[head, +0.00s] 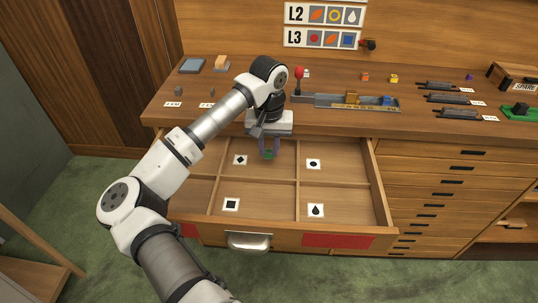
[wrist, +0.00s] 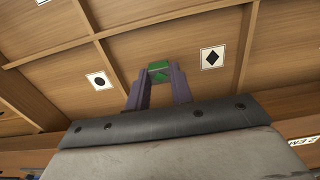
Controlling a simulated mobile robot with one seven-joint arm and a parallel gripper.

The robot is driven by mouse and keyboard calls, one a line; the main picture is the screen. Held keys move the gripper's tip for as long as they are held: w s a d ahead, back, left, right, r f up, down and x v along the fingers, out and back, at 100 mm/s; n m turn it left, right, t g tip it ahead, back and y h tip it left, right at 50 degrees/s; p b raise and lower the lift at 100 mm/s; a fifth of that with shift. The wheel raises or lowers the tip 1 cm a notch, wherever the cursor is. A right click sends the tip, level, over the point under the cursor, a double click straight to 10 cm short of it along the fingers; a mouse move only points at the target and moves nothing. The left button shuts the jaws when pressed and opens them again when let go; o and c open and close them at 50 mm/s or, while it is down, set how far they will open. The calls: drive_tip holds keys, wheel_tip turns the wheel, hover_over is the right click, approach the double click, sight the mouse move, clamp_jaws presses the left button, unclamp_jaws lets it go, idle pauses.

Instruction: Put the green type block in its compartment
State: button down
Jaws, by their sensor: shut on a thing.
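A small green type block (head: 268,154) is held between the fingertips of my gripper (head: 269,148). In the wrist view the green block (wrist: 160,73) shows between the two purple-grey fingers (wrist: 158,88); the mark on it is too small to tell. The gripper points down into the open drawer (head: 218,222), over the back compartment with the black diamond card (head: 240,160), right of that card and near the divider. In the wrist view the diamond card (wrist: 212,58) lies right of the block. I cannot tell how high the block is above the drawer floor.
Other compartments carry an oval card (head: 313,164), a square card (head: 231,204) and a drop card (head: 315,209). Thin wooden dividers separate them. The bench top (head: 330,122) behind holds a composing stick (head: 350,102), a red-knobbed lever (head: 299,73) and small blocks.

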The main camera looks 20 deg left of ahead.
sight(269, 150)
drive_tip(key=shift+f+p, duration=0.35)
drive_tip(key=shift+f, duration=1.75)
drive_tip(key=shift+f, duration=0.2)
drive_tip(key=c, duration=1.2)
unclamp_jaws()
drive_tip(key=shift+r, duration=0.1)
drive_tip(key=shift+c, duration=0.2)
drive_tip(key=shift+r, duration=0.25)
wheel_tip(269, 150, up, 12)
drive_tip(key=b, duration=0.2)
drive_tip(key=shift+f+b, duration=0.1)
drive_tip(key=shift+b, duration=0.2)
